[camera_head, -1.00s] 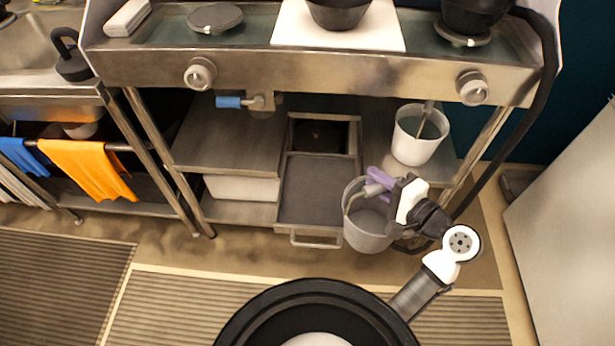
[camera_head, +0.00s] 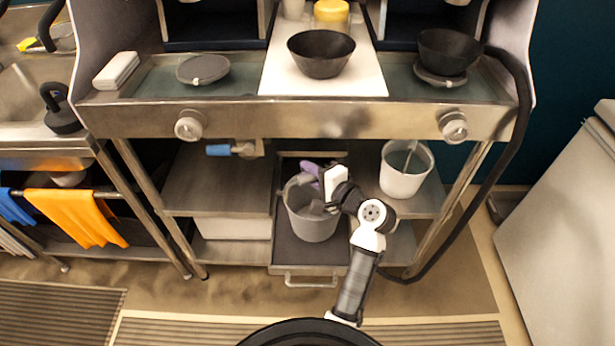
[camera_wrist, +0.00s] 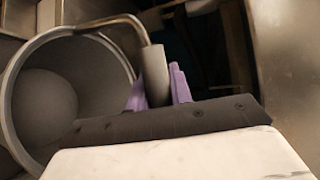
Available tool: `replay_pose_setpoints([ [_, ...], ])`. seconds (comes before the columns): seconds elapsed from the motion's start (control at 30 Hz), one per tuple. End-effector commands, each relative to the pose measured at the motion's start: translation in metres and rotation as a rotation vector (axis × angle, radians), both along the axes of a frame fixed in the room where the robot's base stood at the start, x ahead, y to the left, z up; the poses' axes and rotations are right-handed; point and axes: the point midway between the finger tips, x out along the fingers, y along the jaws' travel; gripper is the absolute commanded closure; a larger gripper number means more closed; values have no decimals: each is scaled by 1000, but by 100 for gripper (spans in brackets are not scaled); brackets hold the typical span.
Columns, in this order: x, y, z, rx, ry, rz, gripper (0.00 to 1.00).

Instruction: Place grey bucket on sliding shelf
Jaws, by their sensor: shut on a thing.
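The grey bucket (camera_head: 309,222) is over the sliding shelf (camera_head: 300,254), a dark pulled-out tray with a front handle, below the counter. I cannot tell whether its base touches the tray. My gripper (camera_head: 314,176), with purple fingertips, is shut on the bucket's handle at the rim. In the wrist view my gripper (camera_wrist: 158,90) has its purple fingers on either side of the grey handle grip (camera_wrist: 155,74). The bucket (camera_wrist: 38,100) shows there at the left, seen into its empty-looking inside, tilted in that picture.
A lighter bucket (camera_head: 404,172) with a utensil stands on the fixed shelf at the right. The left fixed shelf (camera_head: 225,185) is mostly clear. Table legs stand on both sides.

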Motion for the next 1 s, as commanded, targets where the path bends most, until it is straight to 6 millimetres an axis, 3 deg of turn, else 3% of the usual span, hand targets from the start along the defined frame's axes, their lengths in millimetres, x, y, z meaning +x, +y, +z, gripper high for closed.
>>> replay_pose_setpoints([
  [0.17, 9, 8, -3, 0, 1, 1, 100],
  [0.4, 8, 8, -33, 1, 2, 0, 100],
  [0.8, 8, 8, -39, 0, -1, 0, 100],
  [0.83, 8, 8, -39, -1, -1, 0, 76],
  [1.0, 8, 8, -38, 0, 0, 0, 57],
])
